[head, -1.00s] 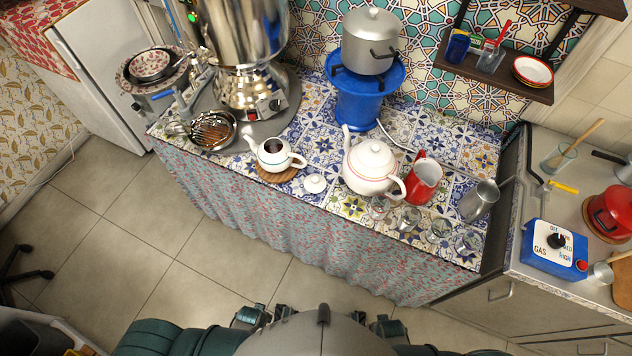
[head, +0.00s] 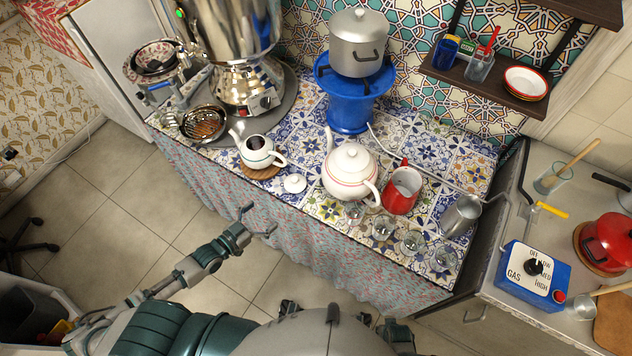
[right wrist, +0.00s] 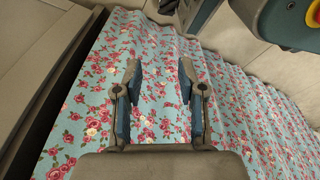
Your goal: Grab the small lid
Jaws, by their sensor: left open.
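The small white lid (head: 295,184) lies on the tiled counter, just right of the small open teapot (head: 257,152), which stands on a round wooden coaster (head: 259,172). My left gripper (head: 260,220) is open and empty in front of the patterned curtain, below and left of the lid in the head view and apart from it. My right gripper (right wrist: 160,82) shows in the right wrist view with its fingers apart and only flowered cloth behind them. The lid is not visible in that view.
A large white teapot (head: 350,172), a red pitcher (head: 402,190) and several small glasses (head: 383,228) stand right of the lid. The samovar (head: 243,85) and a strainer (head: 204,124) are at the left. The counter's front edge lies between my left gripper and the lid.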

